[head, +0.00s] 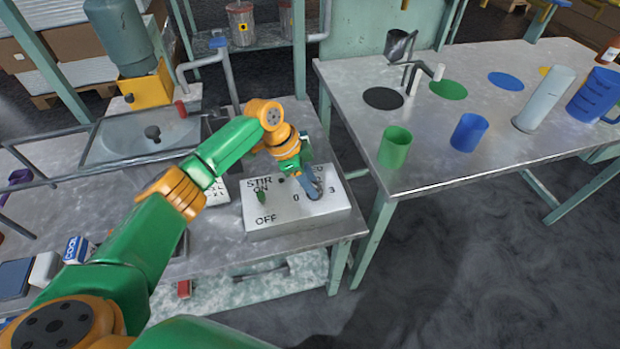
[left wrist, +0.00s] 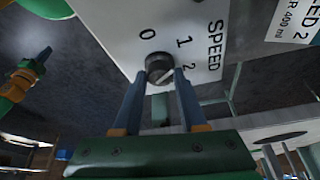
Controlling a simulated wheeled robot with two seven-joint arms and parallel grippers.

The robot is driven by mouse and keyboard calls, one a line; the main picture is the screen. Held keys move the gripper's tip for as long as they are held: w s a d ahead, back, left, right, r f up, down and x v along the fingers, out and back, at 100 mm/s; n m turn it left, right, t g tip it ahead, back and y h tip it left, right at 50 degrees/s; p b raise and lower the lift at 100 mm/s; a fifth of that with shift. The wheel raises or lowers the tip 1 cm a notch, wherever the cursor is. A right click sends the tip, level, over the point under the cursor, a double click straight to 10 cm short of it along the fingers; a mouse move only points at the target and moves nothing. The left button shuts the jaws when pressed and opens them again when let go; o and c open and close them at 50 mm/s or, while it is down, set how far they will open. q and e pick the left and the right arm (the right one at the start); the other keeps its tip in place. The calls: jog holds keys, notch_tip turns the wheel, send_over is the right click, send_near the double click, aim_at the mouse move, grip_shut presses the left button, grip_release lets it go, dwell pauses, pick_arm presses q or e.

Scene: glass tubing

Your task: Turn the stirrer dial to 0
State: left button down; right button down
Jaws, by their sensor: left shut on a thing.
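The stirrer dial (left wrist: 159,67) is a small dark round knob on the white stirrer panel (head: 286,219). In the left wrist view the numbers 0, 1 and 2 and the word SPEED are printed around it. My left gripper (left wrist: 159,80) is shut on the dial, one blue finger on each side. In the head view this gripper (head: 310,186) comes down onto the panel between the 0 and the 3 and partly hides the dial. I cannot clearly tell which number the dial points to. What looks like my right gripper (left wrist: 42,55) shows small at the left wrist view's left edge.
A metal sink tray (head: 110,150) lies behind my left arm. The right table (head: 430,165) holds a green cup (head: 395,147) and a blue cup (head: 469,132).

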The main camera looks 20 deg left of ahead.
pick_arm(q)
jog(key=n+p, duration=0.2)
jog(key=p, duration=0.1)
jog(key=n+t+y+p, duration=0.1)
jog(key=n+p, duration=0.2)
jog(key=p, duration=0.1)
jog(key=n+p, duration=0.2)
jog(key=p, duration=0.2)
jog(key=shift+s+d+r+t+y, duration=0.3)
jog(key=shift+t+y, duration=0.1)
jog(key=n+y+p, duration=0.1)
jog(key=n+p, duration=0.1)
jog(key=n, duration=0.1)
jog(key=shift+d+f+t+p, duration=0.1)
jog(key=shift+f+t+p, duration=0.05)
jog(key=shift+t+p, duration=0.2)
jog(key=shift+f+n+p, duration=0.1)
jog(key=shift+n+p, duration=0.3)
jog(key=shift+n, duration=0.3)
jog(key=shift+y, duration=0.3)
jog(key=shift+c, duration=2.3)
grip_release()
jog(key=shift+f, duration=0.1)
